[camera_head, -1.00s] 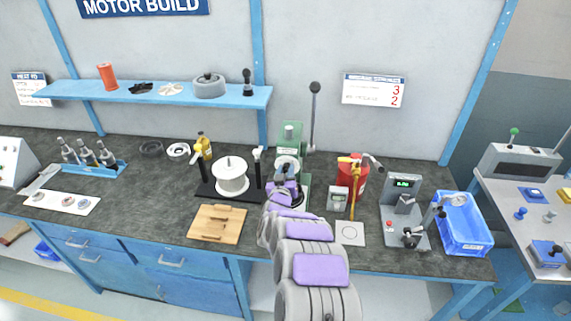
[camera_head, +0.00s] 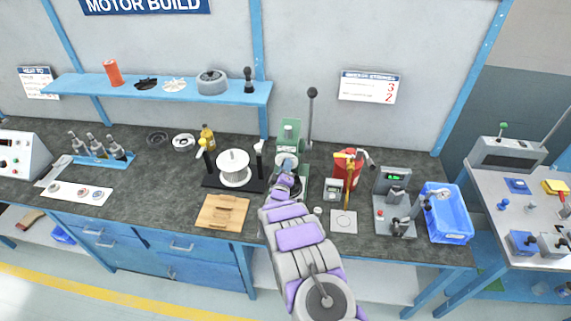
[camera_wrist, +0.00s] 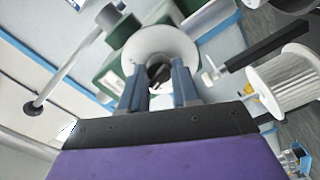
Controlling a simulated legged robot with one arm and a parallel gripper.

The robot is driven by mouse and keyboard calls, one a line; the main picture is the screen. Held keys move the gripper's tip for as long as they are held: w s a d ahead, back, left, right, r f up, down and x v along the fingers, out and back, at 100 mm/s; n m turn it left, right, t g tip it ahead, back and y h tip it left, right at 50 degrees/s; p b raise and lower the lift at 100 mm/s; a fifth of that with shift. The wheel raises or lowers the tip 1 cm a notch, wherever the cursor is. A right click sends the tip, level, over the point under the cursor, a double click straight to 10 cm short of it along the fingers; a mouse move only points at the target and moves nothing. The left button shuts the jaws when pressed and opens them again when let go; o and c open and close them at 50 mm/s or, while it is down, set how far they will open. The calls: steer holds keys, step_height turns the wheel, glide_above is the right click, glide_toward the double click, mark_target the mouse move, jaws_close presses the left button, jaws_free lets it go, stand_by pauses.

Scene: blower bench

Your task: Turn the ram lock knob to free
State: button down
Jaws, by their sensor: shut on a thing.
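The green press (camera_head: 291,132) stands at the back middle of the bench, with a long black-knobbed lever (camera_head: 311,118) on its right. In the wrist view, a pale round disc (camera_wrist: 180,44) on the press faces me. The small dark ram lock knob (camera_wrist: 159,73) sits in front of it. My gripper (camera_wrist: 158,82) has its two blue-grey fingers on either side of the knob and is shut on it. In the head view my gripper (camera_head: 287,167) is at the press front, where my wrist hides the knob. The knob's turn position cannot be read.
A white spool (camera_head: 233,172) on a black stand is close left of my gripper. A wooden board (camera_head: 220,213) lies front left. A red canister (camera_head: 343,162), a grey meter (camera_head: 332,189) and a blue bin (camera_head: 449,218) are to the right.

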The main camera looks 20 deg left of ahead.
steer(key=n, duration=0.2)
steer(key=n+p, duration=0.1)
steer(key=n, duration=0.2)
steer(key=shift+s+a+f+n, duration=0.1)
steer(key=shift+s+a+n, duration=0.1)
steer(key=shift+n, duration=0.1)
stand_by(0.5)
steer(key=c, duration=1.3)
jaws_free()
steer(key=o, duration=0.5)
steer(key=shift+w+a+f, duration=0.1)
steer(key=shift+a+f, duration=0.05)
steer(key=shift+a, duration=0.15)
steer(key=v, duration=1.7)
steer(key=shift+d+b, duration=0.15)
steer(key=shift+b, duration=0.25)
